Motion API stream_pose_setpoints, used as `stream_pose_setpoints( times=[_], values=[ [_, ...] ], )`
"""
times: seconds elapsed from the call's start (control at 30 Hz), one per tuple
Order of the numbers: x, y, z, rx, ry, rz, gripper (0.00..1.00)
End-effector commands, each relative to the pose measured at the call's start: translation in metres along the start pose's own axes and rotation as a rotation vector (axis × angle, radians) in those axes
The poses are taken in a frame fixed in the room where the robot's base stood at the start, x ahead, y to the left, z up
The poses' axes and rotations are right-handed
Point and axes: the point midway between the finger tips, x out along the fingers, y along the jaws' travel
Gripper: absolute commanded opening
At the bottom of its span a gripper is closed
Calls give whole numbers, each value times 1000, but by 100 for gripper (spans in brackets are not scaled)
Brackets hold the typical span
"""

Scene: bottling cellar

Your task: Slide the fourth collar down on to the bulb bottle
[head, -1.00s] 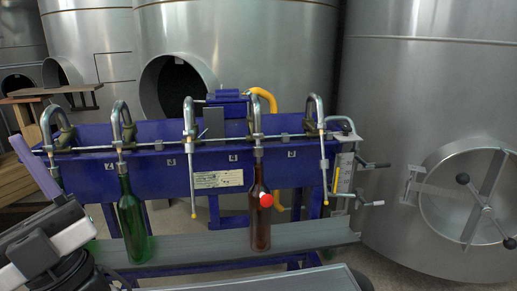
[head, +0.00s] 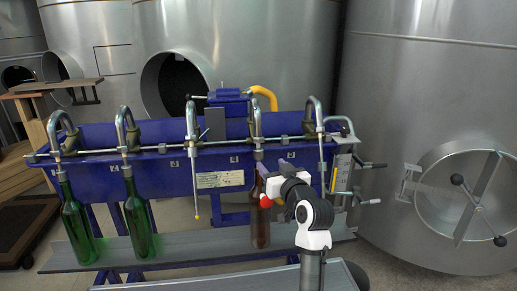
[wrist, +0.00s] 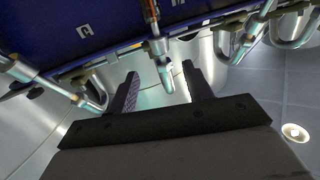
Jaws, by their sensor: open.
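The brown bulb bottle (head: 259,225) stands upright under the fourth spout (head: 256,122) of the blue filling machine, with a red bulb (head: 266,200) on its front. The fourth collar (head: 258,154) is a small silver sleeve at the spout's lower end, close above the bottle's mouth. My gripper (head: 272,168) is open at the height of the bottle's neck, just in front and to the right. In the wrist view my open gripper (wrist: 160,78) has a metal spout end (wrist: 165,74) showing between its dark fingers. I cannot tell whether the fingers straddle the collar.
Two green bottles (head: 76,222) (head: 137,218) stand under the left spouts on the grey shelf (head: 190,245). The third spout has a thin yellow-tipped tube (head: 196,190) and no bottle. The fifth spout (head: 318,112) is close to my arm. Steel tanks (head: 430,90) stand behind.

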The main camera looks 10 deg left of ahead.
Motion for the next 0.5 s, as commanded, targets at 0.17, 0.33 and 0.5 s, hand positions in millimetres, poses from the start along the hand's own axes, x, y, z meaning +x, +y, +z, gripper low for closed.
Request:
stream_pose_setpoints(
  times=[0.17,0.33,0.5],
  values=[
    [40,-1,-4,0,-1,-2,51],
    [75,-1,-3,0,-1,-1,51],
    [98,-1,-2,0,0,-1,51]
  ],
)
